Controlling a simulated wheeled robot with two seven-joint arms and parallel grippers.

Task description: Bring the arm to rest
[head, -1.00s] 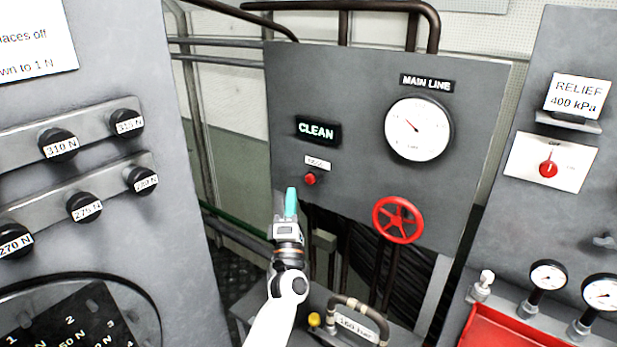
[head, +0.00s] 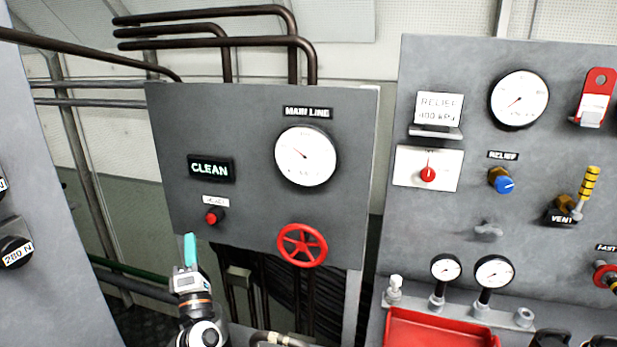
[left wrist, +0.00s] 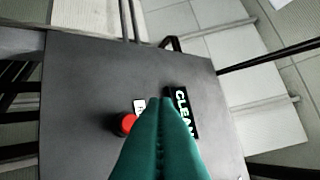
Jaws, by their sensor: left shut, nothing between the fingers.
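My left gripper (head: 190,250) is shut and empty, its teal fingers pointing up just below and left of the red push button (head: 213,216) on the grey main-line panel (head: 250,240). In the left wrist view the closed teal fingers (left wrist: 165,105) point at the panel, with the red button (left wrist: 125,124) to their left and the lit CLEAN sign (left wrist: 182,112) to their right. The fingers look apart from the button. My right gripper is not in view.
The panel also carries a round gauge (head: 306,156) and a red handwheel (head: 302,245). A second panel (head: 390,240) at the right holds gauges, a blue relief knob (head: 500,181) and a yellow-striped vent lever (head: 588,187). A red tray (head: 440,330) sits below it.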

